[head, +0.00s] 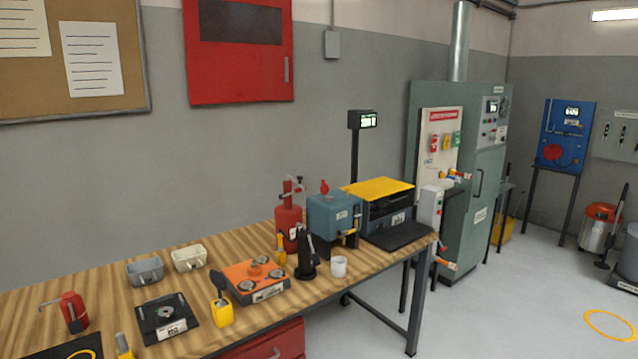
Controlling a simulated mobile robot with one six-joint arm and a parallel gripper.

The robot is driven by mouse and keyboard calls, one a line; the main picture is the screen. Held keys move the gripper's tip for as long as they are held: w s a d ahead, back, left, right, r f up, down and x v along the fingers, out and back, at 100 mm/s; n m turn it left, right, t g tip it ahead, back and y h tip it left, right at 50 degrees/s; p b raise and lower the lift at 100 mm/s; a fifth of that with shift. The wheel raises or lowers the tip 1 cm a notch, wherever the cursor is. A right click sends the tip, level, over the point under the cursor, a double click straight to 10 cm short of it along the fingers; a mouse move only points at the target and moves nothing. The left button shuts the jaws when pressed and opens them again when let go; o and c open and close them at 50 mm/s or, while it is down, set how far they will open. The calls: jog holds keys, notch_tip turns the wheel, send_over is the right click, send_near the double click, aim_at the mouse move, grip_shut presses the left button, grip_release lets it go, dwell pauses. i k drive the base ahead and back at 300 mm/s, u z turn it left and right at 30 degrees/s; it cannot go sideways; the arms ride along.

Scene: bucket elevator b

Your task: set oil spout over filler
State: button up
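A small red can (72,311), which looks like an oil can, stands on the wooden workbench (110,292) at the far left. Its thin grey spout (49,303) points left, over bare bench top. A low black unit (166,318) with a round dark top and a white label sits to the right of the can, apart from it. I cannot tell which part is the filler; no opening is clearly marked as one. My gripper is not in this view.
An orange plate with round fittings (258,279), a yellow bottle (222,313), a white cup (339,266), a black upright (305,254) and two trays (145,271) crowd the bench. A teal box (334,213) stands behind. Open floor (480,318) lies right of the bench.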

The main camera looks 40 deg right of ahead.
aim_at(299, 177)
jog(key=u, duration=0.6)
jog(key=i, duration=0.75)
jog(key=z, duration=0.05)
